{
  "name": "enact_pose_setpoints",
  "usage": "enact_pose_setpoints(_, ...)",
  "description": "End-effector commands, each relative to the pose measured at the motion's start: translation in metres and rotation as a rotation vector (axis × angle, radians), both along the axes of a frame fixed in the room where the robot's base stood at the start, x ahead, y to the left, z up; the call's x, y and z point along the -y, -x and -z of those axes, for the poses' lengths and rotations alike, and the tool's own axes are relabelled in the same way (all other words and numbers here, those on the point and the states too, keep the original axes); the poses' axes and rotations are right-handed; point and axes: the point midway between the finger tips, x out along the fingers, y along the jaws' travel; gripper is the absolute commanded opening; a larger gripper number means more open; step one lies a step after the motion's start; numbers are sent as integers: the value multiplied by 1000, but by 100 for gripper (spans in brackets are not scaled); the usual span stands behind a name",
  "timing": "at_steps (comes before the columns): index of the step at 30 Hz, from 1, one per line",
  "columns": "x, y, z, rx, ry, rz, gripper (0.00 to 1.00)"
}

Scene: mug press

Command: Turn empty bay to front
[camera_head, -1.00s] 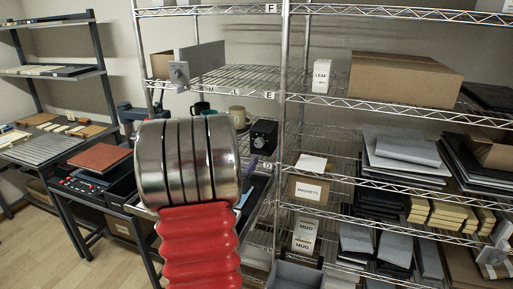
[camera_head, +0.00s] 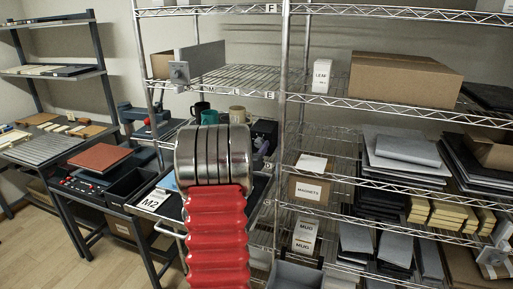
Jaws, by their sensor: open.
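My arm, a red ribbed sleeve topped by a banded metal cylinder, rises in the middle of the view. My gripper is not visible. A blue-grey machine (camera_head: 128,114) stands on the bench at left. I cannot make out any turning bays or tell which one is empty; my arm covers part of that area.
A wire shelf rack fills the right, with a cardboard box (camera_head: 404,78), a magnets box (camera_head: 309,190) and a grey bin (camera_head: 293,275). A bench with a red-brown pad (camera_head: 100,157) and a surface marked M2 (camera_head: 151,204) lies left. Bare floor (camera_head: 60,250) shows lower left.

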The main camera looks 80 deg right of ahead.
Motion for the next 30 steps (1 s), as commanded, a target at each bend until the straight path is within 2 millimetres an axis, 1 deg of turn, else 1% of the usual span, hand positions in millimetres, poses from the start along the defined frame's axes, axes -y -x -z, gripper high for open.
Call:
enact_pose_setpoints(9, 2, 0, 0, 0, -1, 0, 48)
enact_pose_setpoints(11, 2, 0, 0, 0, -1, 0, 44)
enact_pose_setpoints(27, 2, 0, 0, 0, 0, 0, 7)
enact_pose_setpoints(30, 2, 0, 0, 1, 0, 0, 7)
